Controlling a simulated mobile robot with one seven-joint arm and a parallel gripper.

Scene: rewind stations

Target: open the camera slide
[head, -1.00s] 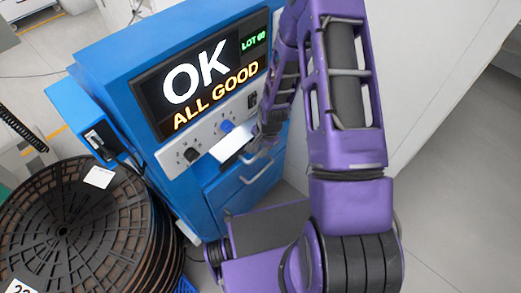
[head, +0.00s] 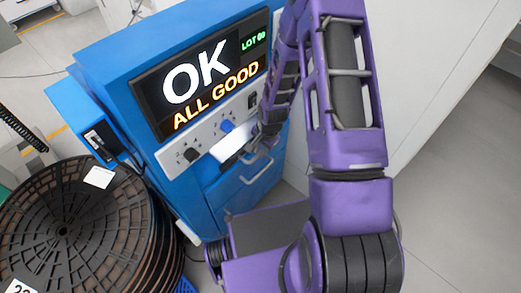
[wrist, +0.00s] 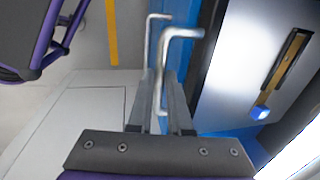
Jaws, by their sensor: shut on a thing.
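In the wrist view, the two fingers of my gripper (wrist: 163,82) stand close on either side of a bent metal bar handle (wrist: 181,33) at the blue station and are shut on it. In the head view, my gripper (head: 247,152) is low at the station front, partly hidden by my wrist. A bright white plate (head: 232,144) sticks out below the grey knob panel there. I cannot tell whether the held handle belongs to this plate. A lower drawer handle (head: 258,176) shows below.
The blue station (head: 190,200) has a screen (head: 205,75) reading OK, ALL GOOD. The panel carries a black knob (head: 191,154) and a blue knob (head: 228,126). A stack of black reels (head: 75,225) stands at left. A pale wall (head: 425,90) is at right.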

